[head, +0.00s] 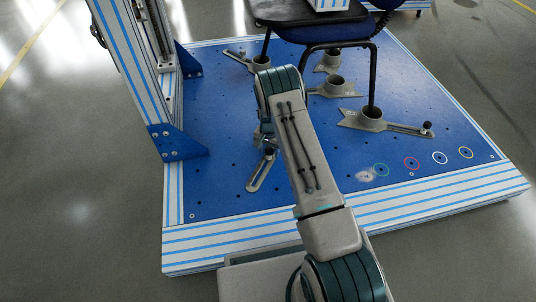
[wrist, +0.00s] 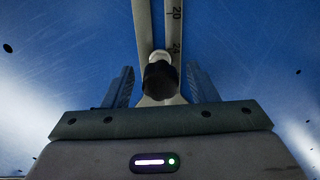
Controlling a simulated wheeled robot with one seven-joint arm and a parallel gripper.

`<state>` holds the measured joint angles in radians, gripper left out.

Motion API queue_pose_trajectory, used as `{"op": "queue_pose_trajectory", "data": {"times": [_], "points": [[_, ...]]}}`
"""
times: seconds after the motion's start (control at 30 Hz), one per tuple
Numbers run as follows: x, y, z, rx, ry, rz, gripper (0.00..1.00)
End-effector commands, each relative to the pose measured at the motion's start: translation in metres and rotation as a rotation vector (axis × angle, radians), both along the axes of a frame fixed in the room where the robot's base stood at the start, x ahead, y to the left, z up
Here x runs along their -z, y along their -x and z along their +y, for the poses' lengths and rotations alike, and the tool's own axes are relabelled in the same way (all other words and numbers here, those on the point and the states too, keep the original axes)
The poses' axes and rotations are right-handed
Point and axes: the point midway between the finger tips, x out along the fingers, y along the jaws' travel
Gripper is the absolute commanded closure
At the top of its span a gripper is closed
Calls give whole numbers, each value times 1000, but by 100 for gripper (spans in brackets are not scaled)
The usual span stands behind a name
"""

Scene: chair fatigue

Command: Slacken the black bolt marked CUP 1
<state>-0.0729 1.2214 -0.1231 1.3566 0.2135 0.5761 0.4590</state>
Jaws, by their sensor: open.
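A black-headed bolt (wrist: 159,80) with a pale collar stands in the slotted metal arm (wrist: 172,22) of a cup foot, beside scale marks 20 and 24. No CUP 1 mark is readable. My gripper (wrist: 160,72) is open, with one finger on each side of the bolt and a gap showing on both sides. In the head view the slotted arm (head: 261,173) lies on the blue plate, left of my forearm.
The blue plate (head: 225,180) has a striped edge. Other cup feet (head: 371,120) hold chair legs (head: 375,75), one with its own black bolt (head: 427,127). A striped upright (head: 135,70) stands at left. Coloured rings (head: 411,163) mark the front right, which is otherwise clear.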

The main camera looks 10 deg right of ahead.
Motion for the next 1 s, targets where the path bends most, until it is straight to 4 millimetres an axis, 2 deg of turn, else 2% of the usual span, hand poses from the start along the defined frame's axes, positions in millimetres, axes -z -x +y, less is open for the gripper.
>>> {"op": "queue_pose_trajectory", "data": {"times": [0.2, 0.57, 0.83, 1.0], "points": [[0, 0, 1, 231, 1, 1, 47], [0, 0, 0, 284, 1, 1, 47], [0, 0, 1, 565, 1, 0, 47], [0, 0, 0, 621, 0, 0, 47]]}}
